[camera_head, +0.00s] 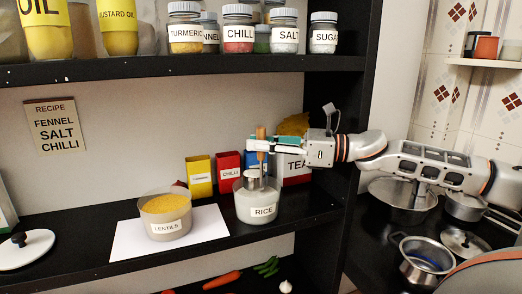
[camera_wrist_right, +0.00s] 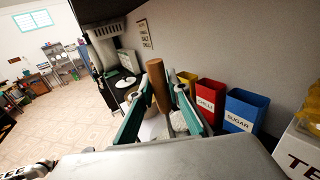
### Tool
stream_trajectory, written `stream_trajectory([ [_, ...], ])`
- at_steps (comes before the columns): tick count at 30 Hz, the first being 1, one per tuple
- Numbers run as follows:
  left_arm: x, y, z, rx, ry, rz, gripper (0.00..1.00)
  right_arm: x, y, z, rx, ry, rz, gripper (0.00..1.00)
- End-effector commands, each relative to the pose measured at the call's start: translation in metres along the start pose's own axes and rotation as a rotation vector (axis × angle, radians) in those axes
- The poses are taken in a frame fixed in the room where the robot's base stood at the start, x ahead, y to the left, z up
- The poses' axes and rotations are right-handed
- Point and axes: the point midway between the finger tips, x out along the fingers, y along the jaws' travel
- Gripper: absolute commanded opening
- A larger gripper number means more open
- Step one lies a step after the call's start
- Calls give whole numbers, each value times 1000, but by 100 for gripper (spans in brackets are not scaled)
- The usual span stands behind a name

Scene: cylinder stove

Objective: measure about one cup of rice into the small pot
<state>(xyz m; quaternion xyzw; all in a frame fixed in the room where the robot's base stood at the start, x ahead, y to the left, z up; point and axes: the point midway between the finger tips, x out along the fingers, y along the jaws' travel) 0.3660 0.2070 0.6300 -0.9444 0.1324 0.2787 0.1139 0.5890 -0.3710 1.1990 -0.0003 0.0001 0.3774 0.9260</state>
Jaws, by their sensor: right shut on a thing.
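The clear container labelled RICE (camera_head: 262,212) stands on the black shelf, holding white rice. My right gripper (camera_head: 261,145) is above it, shut on the upright wooden handle (camera_head: 260,157) of a scoop. The handle also shows between the teal fingers in the right wrist view (camera_wrist_right: 159,88). The scoop's metal lower part (camera_head: 254,181) reaches into the container's mouth; its bowl is hidden, so I cannot tell how much rice it holds. An open metal pot (camera_head: 424,261), likely the small pot, stands on the stove at the lower right. My left gripper is not in view.
A LENTILS container (camera_head: 166,220) stands on white paper left of the rice. Yellow, red and blue spice boxes and a TEA box (camera_head: 297,165) stand close behind the rice. A black upright panel (camera_head: 362,120) separates shelf and stove. Lidded pans (camera_head: 398,190) stand behind the open pot.

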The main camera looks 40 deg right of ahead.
Motion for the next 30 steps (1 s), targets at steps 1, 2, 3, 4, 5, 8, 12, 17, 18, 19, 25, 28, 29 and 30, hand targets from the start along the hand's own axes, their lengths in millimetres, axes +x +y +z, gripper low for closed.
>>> stream_trajectory([
  [1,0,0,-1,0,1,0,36,0,0,6,-2,-2,0,0],
  [2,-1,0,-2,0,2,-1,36,0,0,8,-2,-2,0,0],
  [3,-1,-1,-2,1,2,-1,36,0,0,11,-2,-2,0,0],
  [4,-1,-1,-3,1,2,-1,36,0,0,13,-3,-1,0,0],
  [5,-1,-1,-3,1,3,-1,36,0,0,15,-3,-1,0,0],
  [8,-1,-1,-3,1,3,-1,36,0,0,22,-2,-1,0,0],
  [12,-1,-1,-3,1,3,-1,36,0,0,31,-3,-1,0,0],
  [17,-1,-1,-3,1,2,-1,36,0,0,41,-2,0,0,0],
  [18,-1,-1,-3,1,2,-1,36,0,0,42,-2,-1,0,0],
  [19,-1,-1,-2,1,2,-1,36,0,0,43,-1,-1,0,0],
  [25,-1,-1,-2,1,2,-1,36,0,0,44,0,-1,0,0],
  [28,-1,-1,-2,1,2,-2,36,0,0,44,0,-1,0,0],
  [29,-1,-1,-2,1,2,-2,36,0,0,44,0,-1,0,0],
  [30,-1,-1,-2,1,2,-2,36,0,0,44,0,-1,0,0],
])
